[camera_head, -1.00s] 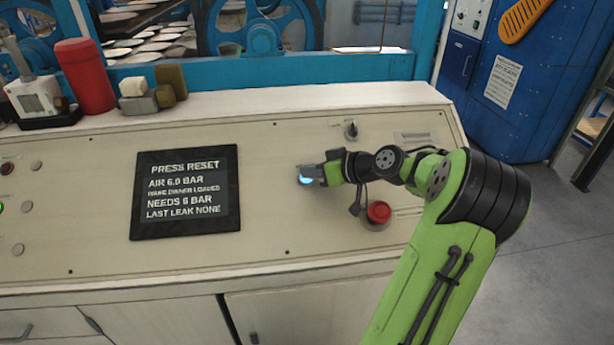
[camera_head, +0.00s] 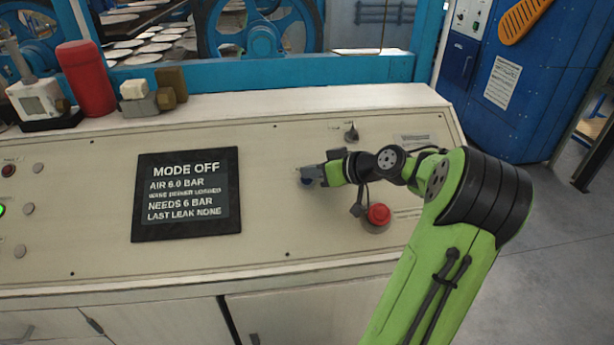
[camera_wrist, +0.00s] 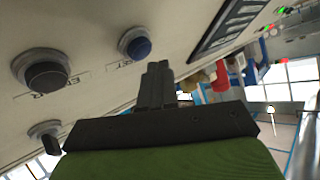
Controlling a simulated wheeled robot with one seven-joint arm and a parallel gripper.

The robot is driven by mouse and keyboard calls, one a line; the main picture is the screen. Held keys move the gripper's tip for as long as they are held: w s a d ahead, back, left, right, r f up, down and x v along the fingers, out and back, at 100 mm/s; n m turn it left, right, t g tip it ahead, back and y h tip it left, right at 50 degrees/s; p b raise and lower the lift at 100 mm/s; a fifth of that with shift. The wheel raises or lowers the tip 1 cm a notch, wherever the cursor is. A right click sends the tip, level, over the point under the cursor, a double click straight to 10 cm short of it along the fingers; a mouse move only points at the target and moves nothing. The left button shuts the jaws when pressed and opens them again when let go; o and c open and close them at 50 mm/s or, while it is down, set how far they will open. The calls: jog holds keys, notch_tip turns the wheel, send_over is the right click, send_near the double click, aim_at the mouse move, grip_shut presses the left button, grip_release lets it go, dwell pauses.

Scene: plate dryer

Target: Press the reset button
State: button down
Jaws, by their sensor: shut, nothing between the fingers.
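The blue reset button (camera_head: 306,182) sits on the sloped cream panel, partly hidden behind my gripper (camera_head: 308,172) in the head view. It is unlit. In the wrist view the blue button (camera_wrist: 139,48) shows in its grey collar, just above and left of the fingertips of my gripper (camera_wrist: 158,70). The fingers are shut together and empty. A small gap shows between the fingertips and the button in the wrist view. The display (camera_head: 187,192) reads MODE OFF, AIR 6.0 BAR, NEEDS 6 BAR and LAST LEAK NONE.
A red mushroom button (camera_head: 378,215) sits right of and below my gripper. A dark selector knob (camera_head: 351,133) is above it. A red cylinder (camera_head: 86,80) and small blocks (camera_head: 150,95) stand on the ledge behind. The panel between display and gripper is clear.

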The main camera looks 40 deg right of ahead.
jog(key=r+p, duration=0.1)
jog(key=s+a+r, duration=0.1)
jog(key=r, duration=0.1)
jog(key=s+r+p, duration=0.1)
jog(key=shift+a+r+p, duration=0.15)
jog(key=shift+a+p, duration=0.05)
jog(key=shift+p, duration=0.15)
dwell(0.9)
